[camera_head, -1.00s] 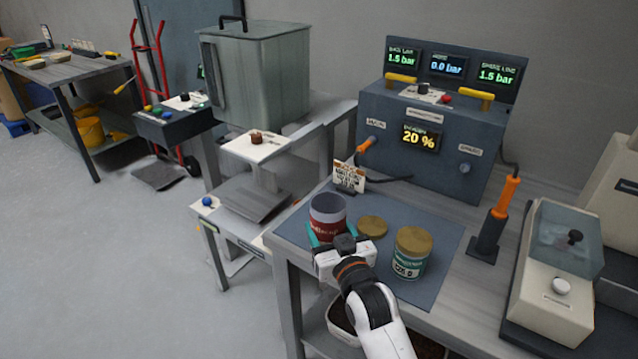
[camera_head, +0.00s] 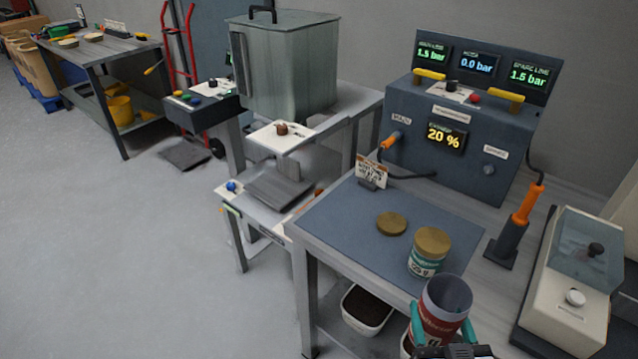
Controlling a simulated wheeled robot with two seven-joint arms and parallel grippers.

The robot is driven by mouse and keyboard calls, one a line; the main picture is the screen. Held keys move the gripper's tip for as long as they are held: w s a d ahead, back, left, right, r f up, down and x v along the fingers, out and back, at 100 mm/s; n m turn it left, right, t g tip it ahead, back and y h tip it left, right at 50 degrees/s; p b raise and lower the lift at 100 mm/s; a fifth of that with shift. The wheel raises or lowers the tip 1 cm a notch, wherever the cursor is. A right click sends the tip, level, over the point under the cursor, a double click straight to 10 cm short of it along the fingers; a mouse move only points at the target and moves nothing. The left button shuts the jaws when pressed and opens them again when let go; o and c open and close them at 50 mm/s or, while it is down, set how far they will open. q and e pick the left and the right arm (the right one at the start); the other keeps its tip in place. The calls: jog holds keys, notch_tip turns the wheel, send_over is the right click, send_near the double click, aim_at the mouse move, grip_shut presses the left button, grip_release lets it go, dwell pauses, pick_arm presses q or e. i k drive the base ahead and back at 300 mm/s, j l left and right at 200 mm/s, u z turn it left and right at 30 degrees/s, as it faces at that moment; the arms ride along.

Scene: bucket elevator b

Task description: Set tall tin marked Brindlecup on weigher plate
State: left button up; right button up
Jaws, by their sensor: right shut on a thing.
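A tall red tin (camera_head: 437,312) with an open top and grey inside is at the lower right, its label too small to read for sure. My right gripper (camera_head: 441,332) is shut around it, one teal finger on each side. The tin is upright or slightly tilted, in front of the blue mat's near edge. The weigher plate, seemingly the bare grey plate (camera_head: 278,191) on the low stand under the hopper, is to the left. My left gripper is not in view.
A second tin (camera_head: 430,251), with a gold lid and green-and-white label, stands on the blue mat (camera_head: 345,225). A loose gold lid (camera_head: 391,223) lies beside it. A sign card (camera_head: 371,172) stands at the mat's back. A white bin (camera_head: 367,310) sits below the bench.

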aim_at(280, 182)
jog(key=i+j+z, duration=0.25)
jog(key=j+z, duration=0.25)
jog(key=i+j+z, duration=0.1)
jog(key=j+z, duration=0.2)
jog(key=j, duration=0.15)
jog(key=i+j+z, duration=0.1)
jog(key=j+z, duration=0.45)
jog(key=j, duration=2.75)
jog(key=i, duration=0.05)
